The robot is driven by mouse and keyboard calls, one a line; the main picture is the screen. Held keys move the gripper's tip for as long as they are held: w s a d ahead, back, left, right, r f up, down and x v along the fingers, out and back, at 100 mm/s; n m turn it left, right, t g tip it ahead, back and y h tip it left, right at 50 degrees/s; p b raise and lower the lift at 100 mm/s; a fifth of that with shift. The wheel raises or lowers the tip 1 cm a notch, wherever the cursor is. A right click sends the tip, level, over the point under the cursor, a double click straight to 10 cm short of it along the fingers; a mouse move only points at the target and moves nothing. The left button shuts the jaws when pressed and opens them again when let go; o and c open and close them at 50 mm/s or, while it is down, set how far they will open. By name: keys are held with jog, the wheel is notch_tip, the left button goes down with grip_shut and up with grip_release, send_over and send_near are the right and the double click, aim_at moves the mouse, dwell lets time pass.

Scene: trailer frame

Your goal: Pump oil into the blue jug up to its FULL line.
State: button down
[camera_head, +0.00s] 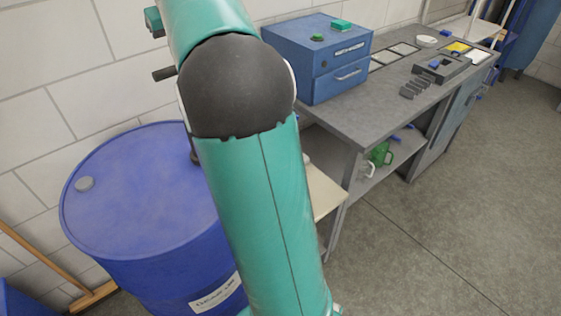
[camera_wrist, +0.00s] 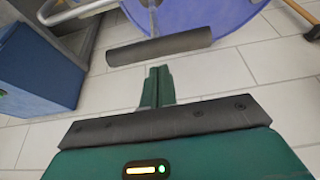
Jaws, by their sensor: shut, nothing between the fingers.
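The blue drum (camera_head: 125,215) stands against the wall at the left of the head view; my arm crosses in front of its right side. Part of it shows at the top of the wrist view (camera_wrist: 190,14). My gripper (camera_wrist: 156,73) is shut and empty in the wrist view. A dark grey bar (camera_wrist: 160,46), perhaps the pump handle, lies across the view just beyond the fingertips; I cannot tell whether they touch. A dark rod end (camera_head: 164,74) shows left of my arm. I cannot make out the blue jug; my arm hides the space beside the drum.
A pale low surface (camera_head: 327,192) is partly visible right of my arm. The grey workbench (camera_head: 365,120) carries a blue drawer box (camera_head: 310,65), trays and small parts. A green jug (camera_head: 380,153) is on its lower shelf. A broom (camera_head: 92,297) is at lower left. The right floor is clear.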

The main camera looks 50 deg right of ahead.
jog(key=shift+f, duration=5.45)
jog(key=shift+r, duration=5.45)
jog(key=shift+f, duration=0.1)
